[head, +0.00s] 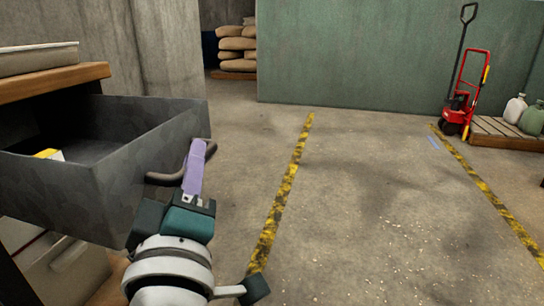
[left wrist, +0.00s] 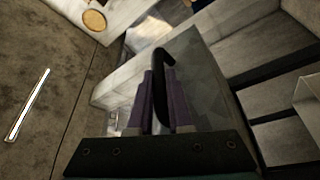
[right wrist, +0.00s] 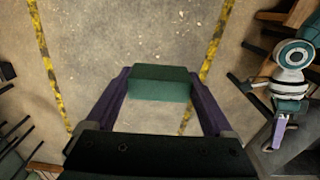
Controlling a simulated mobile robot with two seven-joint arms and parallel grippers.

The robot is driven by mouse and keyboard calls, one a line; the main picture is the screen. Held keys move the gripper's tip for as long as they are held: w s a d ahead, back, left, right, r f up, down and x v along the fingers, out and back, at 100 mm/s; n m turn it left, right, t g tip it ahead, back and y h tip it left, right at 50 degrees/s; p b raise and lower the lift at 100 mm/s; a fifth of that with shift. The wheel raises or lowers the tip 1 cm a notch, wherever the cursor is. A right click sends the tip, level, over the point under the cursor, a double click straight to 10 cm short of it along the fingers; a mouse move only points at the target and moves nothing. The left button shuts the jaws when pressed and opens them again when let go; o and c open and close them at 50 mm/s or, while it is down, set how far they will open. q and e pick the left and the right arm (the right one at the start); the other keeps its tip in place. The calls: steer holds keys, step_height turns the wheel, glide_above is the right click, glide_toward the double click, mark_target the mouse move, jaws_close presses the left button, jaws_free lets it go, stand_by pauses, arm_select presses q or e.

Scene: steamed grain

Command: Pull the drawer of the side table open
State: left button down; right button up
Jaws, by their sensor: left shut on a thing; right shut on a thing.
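The side table (head: 55,82) stands at the left in the head view, with a wooden top. Its grey drawer (head: 145,150) is pulled well out, and its inside shows. My left gripper (head: 198,150) is at the drawer front, its purple fingers shut on the dark curved handle (head: 162,179). In the left wrist view the handle (left wrist: 161,85) runs between the fingers of the left gripper (left wrist: 160,95). My right gripper (right wrist: 161,88) shows only in its own wrist view, shut on a green block (right wrist: 161,78) above the floor.
A small yellow and white item (head: 49,155) lies in the drawer. A pale tray (head: 38,58) sits on the table top. Floor with yellow-black lines (head: 288,185) is open to the right. A red pallet jack (head: 466,97) and a pallet (head: 500,134) stand far right.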

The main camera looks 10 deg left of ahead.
arm_select(q)
steer(key=c, duration=0.8)
jaws_free()
steer(key=shift+c, duration=0.2)
arm_select(e)
steer(key=shift+r+p, duration=0.7)
arm_select(q)
steer(key=v, duration=1.2)
